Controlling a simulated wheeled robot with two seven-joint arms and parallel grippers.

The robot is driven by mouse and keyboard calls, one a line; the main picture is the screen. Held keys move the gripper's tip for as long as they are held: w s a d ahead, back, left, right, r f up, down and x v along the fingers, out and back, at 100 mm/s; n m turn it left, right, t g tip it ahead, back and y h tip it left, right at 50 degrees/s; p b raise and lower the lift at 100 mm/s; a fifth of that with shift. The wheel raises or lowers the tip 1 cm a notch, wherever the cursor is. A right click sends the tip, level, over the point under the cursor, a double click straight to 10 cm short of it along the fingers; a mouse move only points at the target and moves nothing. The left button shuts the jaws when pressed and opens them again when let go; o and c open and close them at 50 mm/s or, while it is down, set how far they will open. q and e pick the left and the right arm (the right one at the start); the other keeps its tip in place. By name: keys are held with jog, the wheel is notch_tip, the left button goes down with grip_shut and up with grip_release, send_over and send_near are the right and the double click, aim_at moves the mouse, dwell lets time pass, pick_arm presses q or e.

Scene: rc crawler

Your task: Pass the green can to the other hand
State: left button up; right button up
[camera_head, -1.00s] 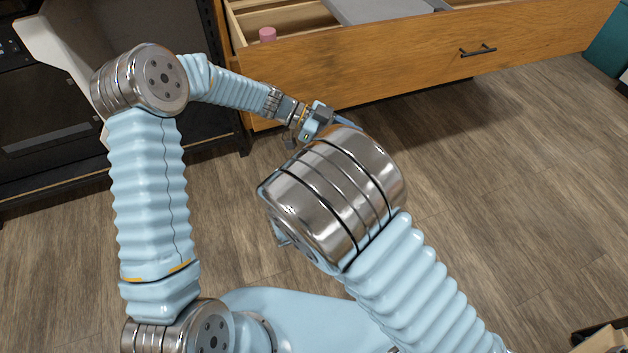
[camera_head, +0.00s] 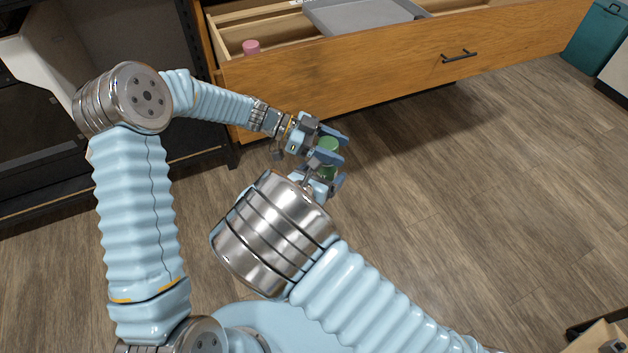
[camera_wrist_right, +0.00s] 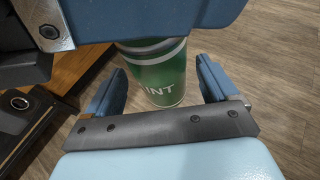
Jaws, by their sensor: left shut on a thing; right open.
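The green can (camera_head: 328,146) is in my left gripper (camera_head: 331,144), in front of the open drawer. In the right wrist view, the left gripper's blue-grey finger (camera_wrist_right: 150,14) covers the can's upper part. The lower part of the can (camera_wrist_right: 162,74) shows white lettering and a silver rim. My right gripper (camera_head: 333,172) is close below the left one in the head view. It is open, with one finger on each side of the can's lower part in the wrist view. Gaps show between those fingers and the can.
A wooden drawer (camera_head: 400,75) stands open behind the grippers, with a grey tray (camera_head: 355,14) and a pink object (camera_head: 251,47) in it. A teal bin (camera_head: 597,36) is at the far right. Wooden floor (camera_head: 480,210) is clear on the right.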

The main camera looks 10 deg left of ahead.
jog(key=shift+w+d+f, duration=0.25)
jog(key=shift+w, duration=0.3)
jog(key=c, duration=1.2)
pick_arm(q)
jog(key=o, duration=1.6)
